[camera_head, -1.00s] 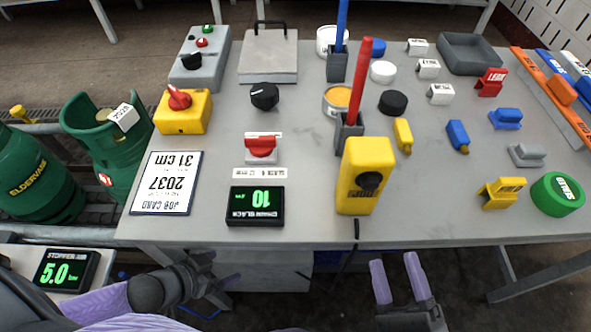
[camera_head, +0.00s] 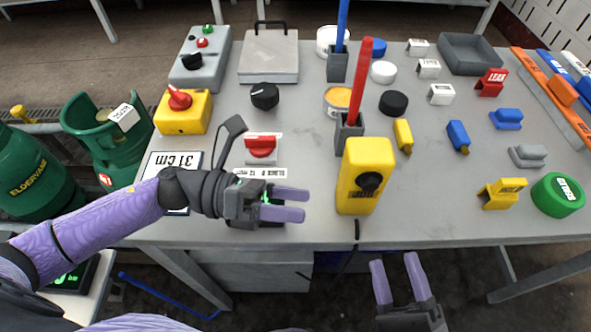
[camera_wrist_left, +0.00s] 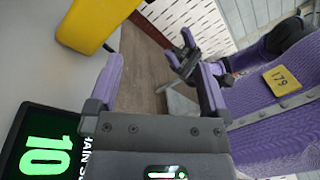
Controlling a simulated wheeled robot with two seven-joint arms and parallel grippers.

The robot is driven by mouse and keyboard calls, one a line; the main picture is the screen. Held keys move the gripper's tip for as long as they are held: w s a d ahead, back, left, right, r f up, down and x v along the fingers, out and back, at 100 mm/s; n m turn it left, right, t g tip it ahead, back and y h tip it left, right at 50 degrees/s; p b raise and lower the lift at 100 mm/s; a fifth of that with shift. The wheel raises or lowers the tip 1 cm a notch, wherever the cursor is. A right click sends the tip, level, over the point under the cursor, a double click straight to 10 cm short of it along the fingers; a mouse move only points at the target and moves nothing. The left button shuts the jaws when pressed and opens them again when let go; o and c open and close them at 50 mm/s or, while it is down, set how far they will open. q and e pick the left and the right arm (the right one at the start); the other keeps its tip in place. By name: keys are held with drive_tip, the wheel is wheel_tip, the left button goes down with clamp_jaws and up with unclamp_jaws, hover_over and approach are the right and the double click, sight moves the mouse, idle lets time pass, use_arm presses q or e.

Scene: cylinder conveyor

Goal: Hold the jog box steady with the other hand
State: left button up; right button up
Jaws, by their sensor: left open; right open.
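The jog box (camera_head: 362,172) is a yellow box with a black knob, standing near the table's front edge. A corner of the yellow box (camera_wrist_left: 88,22) shows at the top left of the left wrist view. My left gripper (camera_head: 305,205) is open and empty, just left of the jog box and apart from it, above the chain slack display. In the left wrist view its two fingers (camera_wrist_left: 160,85) are spread with nothing between them. My right gripper (camera_head: 396,270) is open and empty in front of the table edge, below and right of the jog box.
The chain slack display (camera_wrist_left: 42,142) lies beneath my left gripper. A red-handled switch (camera_head: 261,147) is behind it. A grey holder with a red stick (camera_head: 359,85) stands just behind the jog box. A yellow block with a red knob (camera_head: 183,110) is further left.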

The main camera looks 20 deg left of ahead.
sight(363, 175)
use_arm(q)
drive_tip(key=w+m, duration=0.1)
drive_tip(key=m, duration=0.1)
drive_tip(key=w+m+t, duration=0.1)
drive_tip(key=w+m, duration=0.1)
drive_tip(key=w+m+t, duration=0.1)
drive_tip(key=w+m, duration=0.1)
drive_tip(key=shift+a+f+y, duration=0.35)
drive_tip(key=shift+a+y, duration=0.05)
drive_tip(key=shift+w+d+m, duration=0.15)
drive_tip(key=shift+d+m, duration=0.05)
drive_tip(key=shift+m, duration=0.1)
drive_tip(key=x, duration=0.9)
drive_tip(key=shift+w+d, duration=0.2)
drive_tip(key=c, duration=1.3)
drive_tip(key=o, duration=0.9)
drive_tip(key=c, duration=0.9)
use_arm(e)
clamp_jaws()
